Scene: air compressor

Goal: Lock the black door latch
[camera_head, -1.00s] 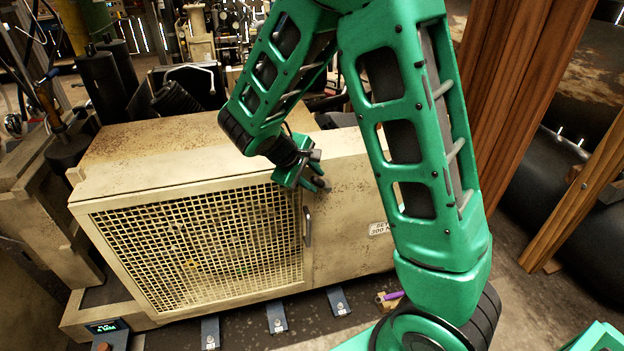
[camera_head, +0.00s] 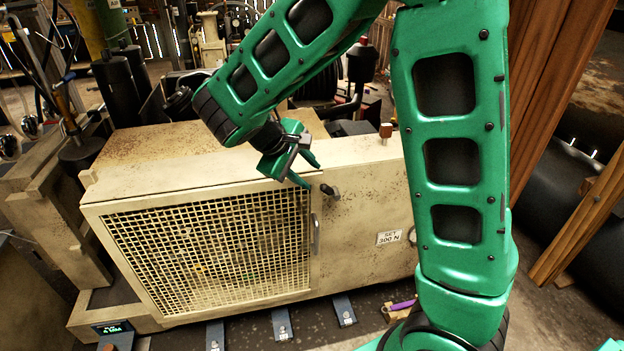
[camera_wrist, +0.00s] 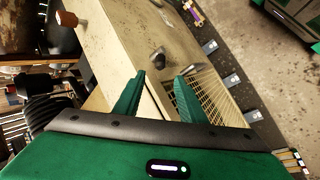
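The black door latch (camera_head: 329,191) is a small dark knob on the beige front panel, just right of the mesh door's (camera_head: 215,245) upper right corner. It also shows in the wrist view (camera_wrist: 159,58), beyond my fingertips. I cannot tell which way it is turned. My gripper (camera_head: 304,172) is above and left of the latch, near the cabinet's top front edge. In the wrist view its two green fingers (camera_wrist: 157,92) are spread, with nothing between them. The mesh door looks closed in its frame.
A metal door handle (camera_head: 315,235) stands out below the latch. A brown knob (camera_head: 386,131) rises from the cabinet top. A label (camera_head: 389,238) is on the panel at right. Blue brackets (camera_head: 344,309) line the floor in front. Wooden planks (camera_head: 585,220) stand at right.

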